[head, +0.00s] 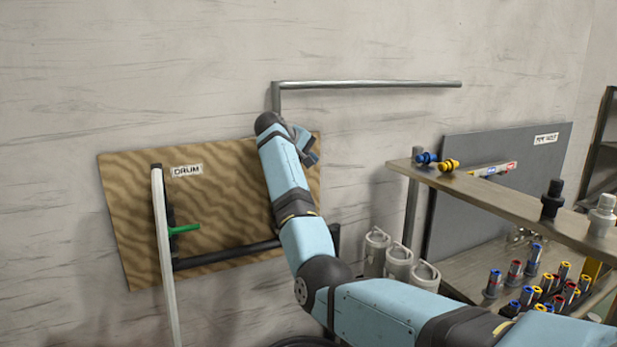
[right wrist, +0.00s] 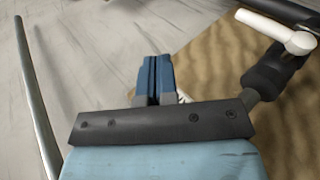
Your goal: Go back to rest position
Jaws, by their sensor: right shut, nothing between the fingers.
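My right arm reaches in from the lower right of the head view, and its gripper (head: 311,158) is at the upper right part of a wooden board marked DRUM (head: 225,215). In the right wrist view the blue fingers (right wrist: 155,75) are pressed together, shut with nothing between them. The wood-grained board (right wrist: 215,65) shows behind them. My left gripper is not in view.
A metal pipe (head: 370,83) runs along the wall above my arm. A green lever (head: 184,229) and a pale upright tube (head: 163,260) are at the board's left. A shelf (head: 480,191) with fittings stands right. A white-handled valve (right wrist: 278,32) is near the wrist.

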